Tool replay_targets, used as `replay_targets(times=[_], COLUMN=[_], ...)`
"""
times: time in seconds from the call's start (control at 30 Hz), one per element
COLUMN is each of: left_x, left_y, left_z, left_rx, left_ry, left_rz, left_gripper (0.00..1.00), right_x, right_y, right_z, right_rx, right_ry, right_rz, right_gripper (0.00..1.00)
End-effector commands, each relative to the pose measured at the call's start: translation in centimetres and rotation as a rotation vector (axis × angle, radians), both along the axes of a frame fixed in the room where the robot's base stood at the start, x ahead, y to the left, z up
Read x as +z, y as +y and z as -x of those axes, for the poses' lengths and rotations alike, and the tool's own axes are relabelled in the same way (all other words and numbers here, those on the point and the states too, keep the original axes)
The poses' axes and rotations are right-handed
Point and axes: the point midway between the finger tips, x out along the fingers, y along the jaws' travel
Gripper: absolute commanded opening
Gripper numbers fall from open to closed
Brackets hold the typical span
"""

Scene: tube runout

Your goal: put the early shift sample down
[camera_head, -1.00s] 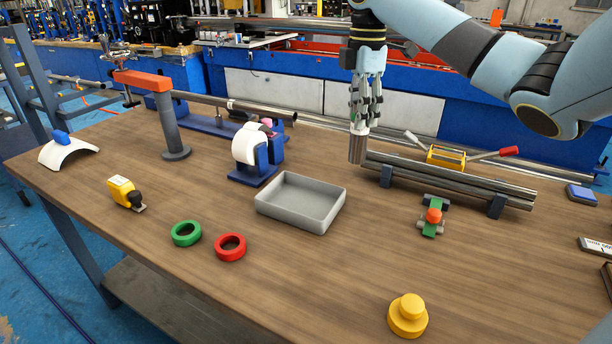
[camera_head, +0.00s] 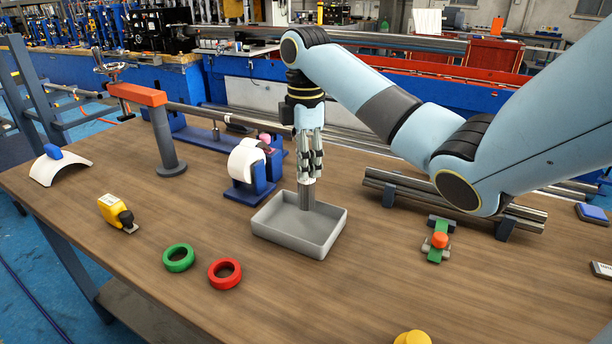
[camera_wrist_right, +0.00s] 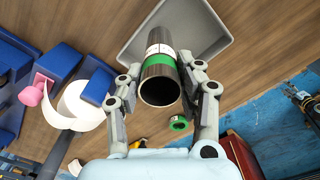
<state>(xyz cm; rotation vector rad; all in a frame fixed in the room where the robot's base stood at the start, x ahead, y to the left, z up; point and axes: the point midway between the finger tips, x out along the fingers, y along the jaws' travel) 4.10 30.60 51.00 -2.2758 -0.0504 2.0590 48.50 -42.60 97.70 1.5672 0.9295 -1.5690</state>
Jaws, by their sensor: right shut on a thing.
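My right gripper (camera_head: 308,172) points straight down and is shut on a short steel tube (camera_head: 306,199). The tube is upright, and its lower end shows inside the outline of the grey tray (camera_head: 293,243), near the back wall; I cannot tell whether it touches the tray floor. In the right wrist view the tube (camera_wrist_right: 159,88) has a green band and a white label and sits between the two fingers. The grey tray (camera_wrist_right: 215,38) shows behind its far end. My left gripper is not in view.
A blue stand with a white roll (camera_head: 243,160) is close left of the tray. A green ring (camera_head: 179,258) and a red ring (camera_head: 225,273) lie front left. Long tubes on a rack (camera_head: 520,217) and a green-orange piece (camera_head: 438,240) lie to the right.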

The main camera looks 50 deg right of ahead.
Motion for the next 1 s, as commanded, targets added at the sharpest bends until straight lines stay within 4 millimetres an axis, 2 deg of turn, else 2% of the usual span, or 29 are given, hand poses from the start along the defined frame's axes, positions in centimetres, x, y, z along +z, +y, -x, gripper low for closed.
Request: replay_targets(times=[0.23,0.57,0.6,0.77,1.0], left_x=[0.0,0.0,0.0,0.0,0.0], left_y=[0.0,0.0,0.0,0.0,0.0], left_z=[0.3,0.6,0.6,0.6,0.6], left_rx=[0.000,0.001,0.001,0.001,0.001], left_ry=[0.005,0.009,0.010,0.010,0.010], left_rz=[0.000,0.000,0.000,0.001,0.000], left_gripper=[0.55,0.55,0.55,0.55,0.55], right_x=[-3.5,-3.8,-3.9,-3.9,-3.8], right_y=[0.0,0.0,0.0,-0.1,-0.1], right_z=[0.1,0.1,0.1,0.1,0.1], right_rx=[0.000,0.001,0.001,0.000,0.000], right_ry=[0.003,0.001,0.002,0.001,0.001], right_rz=[-0.001,0.000,0.000,0.000,0.000], right_gripper=[0.00,0.00,0.36,0.57,0.58])
